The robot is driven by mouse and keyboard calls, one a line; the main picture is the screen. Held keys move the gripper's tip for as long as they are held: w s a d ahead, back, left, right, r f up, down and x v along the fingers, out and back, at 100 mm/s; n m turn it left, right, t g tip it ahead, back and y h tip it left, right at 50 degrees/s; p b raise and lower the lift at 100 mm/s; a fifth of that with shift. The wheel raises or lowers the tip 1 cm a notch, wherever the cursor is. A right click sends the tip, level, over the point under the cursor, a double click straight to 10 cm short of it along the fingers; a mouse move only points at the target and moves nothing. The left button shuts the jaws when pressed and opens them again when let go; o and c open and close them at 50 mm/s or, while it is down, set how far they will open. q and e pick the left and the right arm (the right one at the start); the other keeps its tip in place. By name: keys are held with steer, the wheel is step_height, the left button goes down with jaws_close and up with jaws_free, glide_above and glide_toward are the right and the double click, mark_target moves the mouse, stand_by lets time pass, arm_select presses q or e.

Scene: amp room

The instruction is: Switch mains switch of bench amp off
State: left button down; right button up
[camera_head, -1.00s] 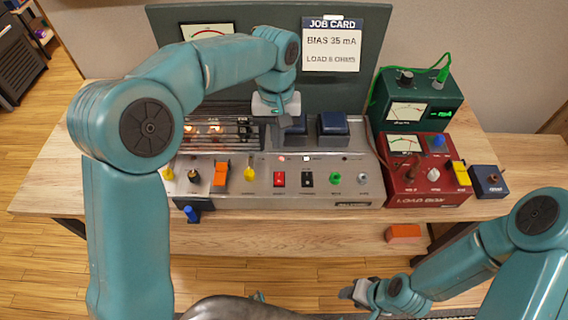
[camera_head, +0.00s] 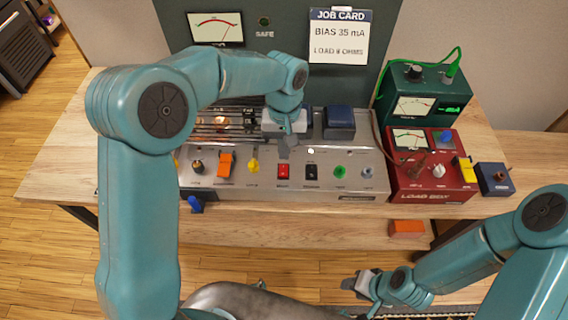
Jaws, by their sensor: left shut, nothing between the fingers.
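The bench amp (camera_head: 228,188) is a grey metal chassis on the wooden bench. My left gripper (camera_head: 284,152) is shut and empty, pointing down just above and behind the red rocker. I cannot tell whether it touches the panel. It hides part of the amp's top. My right gripper (camera_head: 354,284) is low in front of the bench, away from the amp; its jaw opening is unclear.
An orange lever (camera_head: 226,164), a yellow knob (camera_head: 253,166) and a green knob (camera_head: 340,172) flank the rockers. Glowing tubes (camera_head: 221,123) and a dark blue transformer block (camera_head: 339,123) stand behind. The red load box (camera_head: 433,178) stands at right, with a green meter (camera_head: 422,98) behind.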

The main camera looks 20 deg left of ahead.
mark_target(284, 173)
arm_select(q)
steer(key=f, duration=0.6)
steer(key=shift+s+f+p, duration=0.25)
steer(key=shift+s+p, duration=0.05)
steer(key=shift+s, duration=0.05)
